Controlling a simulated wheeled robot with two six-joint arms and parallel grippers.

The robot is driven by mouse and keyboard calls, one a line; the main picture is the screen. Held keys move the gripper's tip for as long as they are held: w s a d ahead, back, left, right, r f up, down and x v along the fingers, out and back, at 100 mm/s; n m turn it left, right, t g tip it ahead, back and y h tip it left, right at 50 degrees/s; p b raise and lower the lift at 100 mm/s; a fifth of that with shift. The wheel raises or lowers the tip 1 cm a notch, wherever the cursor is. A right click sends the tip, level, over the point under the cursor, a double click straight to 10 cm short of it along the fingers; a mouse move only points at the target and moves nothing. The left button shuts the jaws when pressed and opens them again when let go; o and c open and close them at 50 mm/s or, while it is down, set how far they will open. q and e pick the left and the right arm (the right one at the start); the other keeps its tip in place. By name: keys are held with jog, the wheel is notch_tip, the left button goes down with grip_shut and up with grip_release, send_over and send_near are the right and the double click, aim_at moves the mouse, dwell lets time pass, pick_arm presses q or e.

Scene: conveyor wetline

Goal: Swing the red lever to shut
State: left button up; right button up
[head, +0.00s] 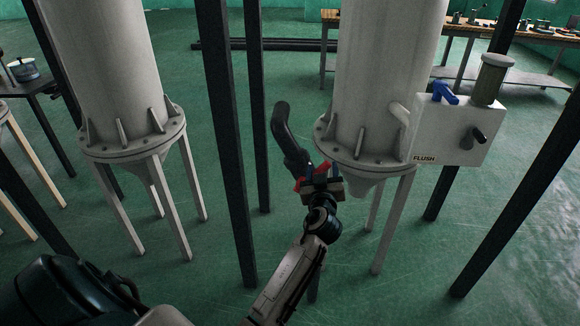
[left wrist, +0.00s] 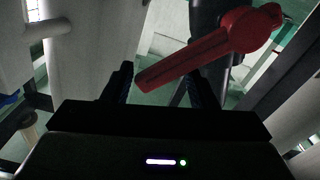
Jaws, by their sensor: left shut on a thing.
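The red lever (head: 299,184) sits at the lower end of a dark bent pipe (head: 288,135), mid-picture in the head view. My left gripper (head: 321,176) is at the lever and shut on it, covering part of it. In the left wrist view the lever (left wrist: 185,64) slants from its round hub at upper right down to the left, its handle end between the two dark fingers (left wrist: 162,82). The pipe's joint behind the hub is dark and partly hidden. My right gripper is not in view.
Two grey tanks on legs (head: 110,80) (head: 385,75) stand left and right of the pipe. Dark posts (head: 228,150) rise close by on the left. A white FLUSH box (head: 460,130) with a blue handle (head: 440,93) is at right. Green floor is open between them.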

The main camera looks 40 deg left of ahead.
pick_arm(q)
jog(key=o, duration=0.5)
jog(key=shift+d+f, duration=0.25)
jog(key=shift+f, duration=0.45)
jog(key=shift+w+d, duration=0.15)
jog(key=shift+c, duration=0.8)
jog(key=b+v, duration=0.1)
jog(key=v, duration=0.5)
jog(key=shift+s+r, duration=0.25)
jog(key=shift+s, duration=0.25)
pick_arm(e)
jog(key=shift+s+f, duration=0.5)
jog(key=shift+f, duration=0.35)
pick_arm(q)
jog(key=shift+w+r, duration=0.1)
jog(key=shift+r, duration=0.05)
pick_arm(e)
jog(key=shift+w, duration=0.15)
